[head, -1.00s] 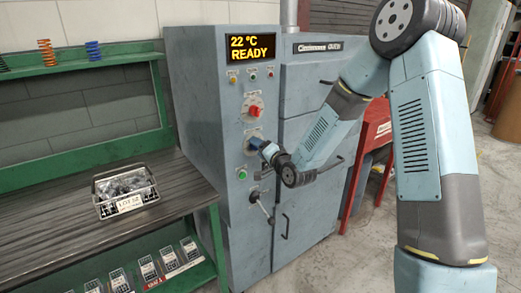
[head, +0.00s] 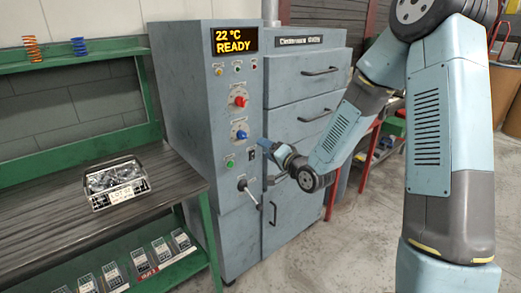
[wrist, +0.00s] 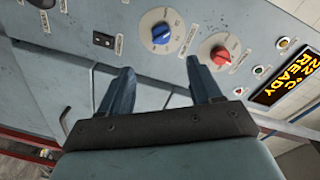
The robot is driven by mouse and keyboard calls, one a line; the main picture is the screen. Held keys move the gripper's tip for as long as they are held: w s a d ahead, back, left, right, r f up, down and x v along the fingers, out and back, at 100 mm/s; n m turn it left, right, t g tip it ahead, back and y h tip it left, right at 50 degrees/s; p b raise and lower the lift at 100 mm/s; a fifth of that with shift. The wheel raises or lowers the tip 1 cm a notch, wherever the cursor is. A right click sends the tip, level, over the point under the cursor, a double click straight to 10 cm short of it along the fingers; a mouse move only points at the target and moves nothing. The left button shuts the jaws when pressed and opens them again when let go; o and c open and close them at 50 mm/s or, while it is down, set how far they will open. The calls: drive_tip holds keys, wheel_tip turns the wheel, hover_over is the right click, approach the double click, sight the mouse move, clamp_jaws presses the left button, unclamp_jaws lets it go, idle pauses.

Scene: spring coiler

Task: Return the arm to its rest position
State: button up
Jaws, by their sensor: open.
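My gripper (head: 264,144) is at the end of my bent arm, in front of the grey-blue oven cabinet (head: 190,160) and to the right of its blue knob (head: 239,134). In the wrist view my gripper (wrist: 160,75) shows two blue fingers spread apart with nothing between them. The blue knob (wrist: 161,34) and the red knob (wrist: 221,56) are beyond the fingers, apart from them. The display (head: 235,40) reads 22 °C READY.
Drawers with handles (head: 318,72) are right of the panel. A green workbench (head: 60,190) holds a wire basket (head: 117,185) of metal parts at left. Open floor (head: 340,250) lies in front.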

drive_tip(key=shift+s+d, duration=0.2)
drive_tip(key=shift+d, duration=0.2)
drive_tip(key=shift+r, duration=0.1)
drive_tip(key=s+d+r+n+g+h, duration=0.2)
drive_tip(key=s+d+r+h, duration=0.25)
drive_tip(key=d, duration=0.25)
drive_tip(key=s+d+r+n+g+h, duration=0.1)
drive_tip(key=s+d+r+h, duration=0.4)
drive_tip(key=d, duration=0.3)
drive_tip(key=s+d+r+g, duration=0.2)
drive_tip(key=s+d+r, duration=0.1)
drive_tip(key=s, duration=0.9)
drive_tip(key=s+d+r+n+g+h, duration=0.1)
drive_tip(key=s+d+r+g, duration=0.2)
drive_tip(key=s, duration=0.8)
drive_tip(key=shift+s+d+r, duration=0.2)
drive_tip(key=shift+s+r, duration=0.15)
drive_tip(key=shift+r, duration=0.3)
